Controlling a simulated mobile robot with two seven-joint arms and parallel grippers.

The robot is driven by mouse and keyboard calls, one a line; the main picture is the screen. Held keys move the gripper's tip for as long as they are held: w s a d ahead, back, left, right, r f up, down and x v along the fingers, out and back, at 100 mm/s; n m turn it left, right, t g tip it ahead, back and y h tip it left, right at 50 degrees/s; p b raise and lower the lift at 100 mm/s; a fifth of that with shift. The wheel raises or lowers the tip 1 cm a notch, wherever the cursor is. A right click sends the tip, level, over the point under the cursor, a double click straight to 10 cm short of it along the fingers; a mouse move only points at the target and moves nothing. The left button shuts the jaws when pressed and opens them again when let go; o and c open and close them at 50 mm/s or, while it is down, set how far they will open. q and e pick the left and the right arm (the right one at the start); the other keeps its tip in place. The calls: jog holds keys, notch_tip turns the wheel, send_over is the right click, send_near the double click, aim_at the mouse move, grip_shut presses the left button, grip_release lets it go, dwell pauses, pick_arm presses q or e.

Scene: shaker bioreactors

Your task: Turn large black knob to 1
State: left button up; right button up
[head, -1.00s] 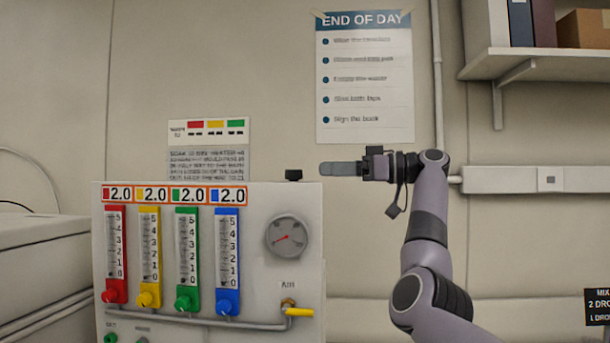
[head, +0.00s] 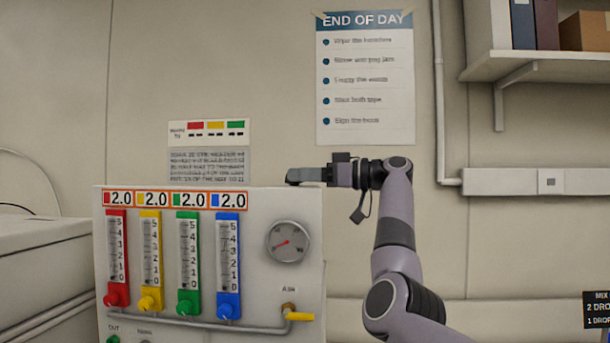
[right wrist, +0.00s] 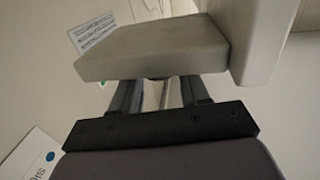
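The large black knob (head: 291,172) stands on the top edge of the pale panel (head: 265,205), near its right end. Only a small dark part of it shows beside my right gripper's fingers; the rest is hidden. My right gripper (head: 300,176) comes in level from the right, its fingertips at the knob. I cannot tell whether they touch or grip it. In the right wrist view the two dark fingers (right wrist: 160,92) run behind a pale block (right wrist: 155,50), and their tips are hidden. The knob's setting cannot be read. My left gripper is not in view.
The panel carries red, yellow, green and blue flow tubes (head: 228,265), a round gauge (head: 288,241) and a yellow-handled valve (head: 298,314). A wall shelf (head: 545,65) is at upper right.

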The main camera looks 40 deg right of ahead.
jog(key=c, duration=0.5)
jog(key=shift+d+r+n+g+y, duration=0.2)
jog(key=shift+n+g+y, duration=0.1)
jog(key=shift+n+y, duration=0.2)
jog(key=shift+n+g+y, duration=0.3)
jog(key=shift+g+y, duration=0.1)
jog(key=shift+y, duration=0.1)
jog(key=o, duration=1)
jog(key=shift+f, duration=0.15)
jog(key=shift+o, duration=0.2)
jog(key=v, duration=0.7)
jog(key=shift+b, duration=0.45)
